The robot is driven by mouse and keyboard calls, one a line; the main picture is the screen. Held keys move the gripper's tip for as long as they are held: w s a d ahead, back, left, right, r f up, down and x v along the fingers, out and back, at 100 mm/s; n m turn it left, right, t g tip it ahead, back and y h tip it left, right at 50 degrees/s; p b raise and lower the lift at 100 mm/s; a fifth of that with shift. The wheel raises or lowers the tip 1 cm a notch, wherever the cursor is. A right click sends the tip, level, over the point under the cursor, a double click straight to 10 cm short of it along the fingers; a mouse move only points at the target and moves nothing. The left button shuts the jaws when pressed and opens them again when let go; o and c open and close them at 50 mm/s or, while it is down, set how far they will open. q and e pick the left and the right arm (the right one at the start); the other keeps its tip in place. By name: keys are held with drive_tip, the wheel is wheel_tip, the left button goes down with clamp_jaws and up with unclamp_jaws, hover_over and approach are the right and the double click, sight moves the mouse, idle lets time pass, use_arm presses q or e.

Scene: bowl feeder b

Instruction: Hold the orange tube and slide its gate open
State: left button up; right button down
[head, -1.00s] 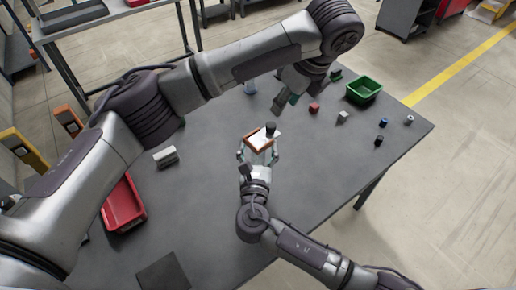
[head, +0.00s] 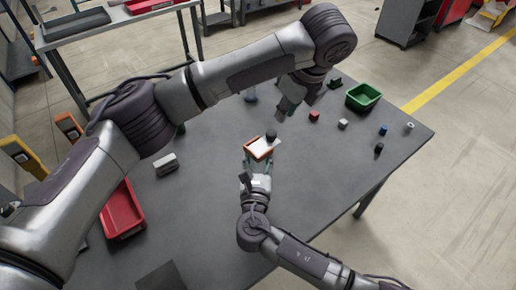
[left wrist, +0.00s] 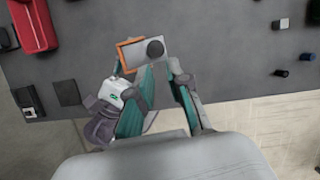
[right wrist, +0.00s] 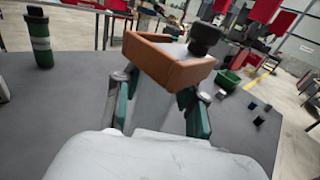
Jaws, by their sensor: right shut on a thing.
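The orange tube (head: 258,148) is a short, box-shaped orange frame. It shows near the table's middle in the head view, and large in the right wrist view (right wrist: 150,62). A pale gate plate (left wrist: 138,62) lies across it and bears a black knob (left wrist: 155,48); the knob also shows in the right wrist view (right wrist: 205,38). My right gripper (head: 257,166) is shut on the tube from the front side, one finger on each side. My left gripper (head: 290,101) is open and empty, behind and right of the tube in the head view, apart from the knob.
A green bin (head: 363,97) stands at the table's back right, with several small blocks and parts, such as a red cube (head: 314,116), near it. A red tray (head: 122,210) and a grey-white block (head: 166,164) lie on the left. A dark green bottle (right wrist: 39,38) stands left in the right wrist view.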

use_arm(q)
drive_tip(key=f+h, duration=0.1)
drive_tip(key=w+a+f+h, duration=0.1)
drive_tip(key=w+f+h, duration=0.1)
drive_tip(key=f+h, duration=0.1)
drive_tip(key=shift+w+a+m+t, duration=0.1)
drive_tip(key=shift+a+m+t, duration=0.15)
drive_tip(key=shift+m+t, duration=0.05)
clamp_jaws()
drive_tip(key=a+h, duration=0.1)
drive_tip(key=s+f+h, duration=0.1)
drive_tip(key=h, duration=0.1)
drive_tip(key=a+h, duration=0.1)
drive_tip(key=h, duration=0.1)
drive_tip(key=shift+s+a+f, duration=0.35)
drive_tip(key=s+a+f+m+t+h, duration=0.1)
drive_tip(key=s+a+t+h, duration=0.15)
drive_tip(key=a, duration=0.55)
drive_tip(key=t+h, duration=0.1)
drive_tip(key=h, duration=0.2)
approach(266, 137)
drive_tip(key=shift+m+y, duration=0.25)
drive_tip(key=shift+m, duration=0.05)
drive_tip(key=x, duration=0.5)
drive_tip(key=shift+d, duration=0.5)
drive_tip(key=shift+w+d, duration=0.35)
drive_tip(key=shift+d, duration=0.15)
